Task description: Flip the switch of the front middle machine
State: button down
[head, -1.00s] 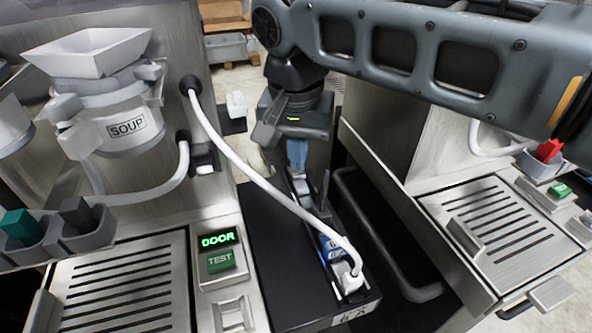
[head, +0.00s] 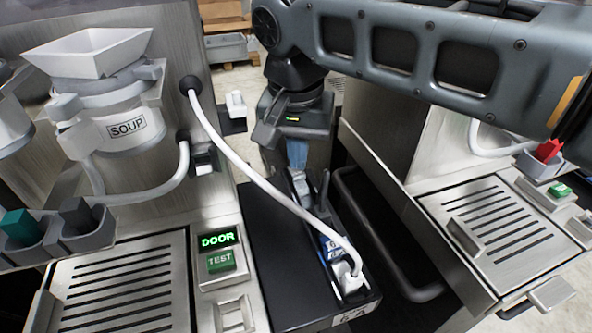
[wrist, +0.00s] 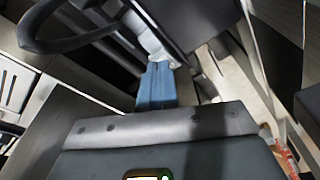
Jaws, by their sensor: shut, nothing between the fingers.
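The SOUP machine (head: 150,210) stands at the left in the head view. It has a lit DOOR display and a green TEST button (head: 221,261). A small black-and-white switch-like part (head: 203,158) sits on its steel front, beside the white hose. A second white part (head: 236,106) sticks out at its far right edge. My gripper (head: 297,166) points down to the right of both, over the black shelf, apart from them. Its blue fingers are together and empty; they also show in the wrist view (wrist: 157,85). I cannot tell which machine is the front middle one.
A white hose (head: 255,179) arches from the SOUP machine to a white fitting on the black shelf (head: 270,260). Another steel machine (head: 490,235) with a drip grate stands at the right. A dark curved bar (head: 385,255) runs in the gap between.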

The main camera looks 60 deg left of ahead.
aim_at(298, 174)
jog(key=shift+f, duration=0.8)
dwell(0.7)
notch_tip(298, 174, up, 7)
jog(key=p, duration=0.6)
jog(key=shift+p, duration=0.3)
dwell(0.5)
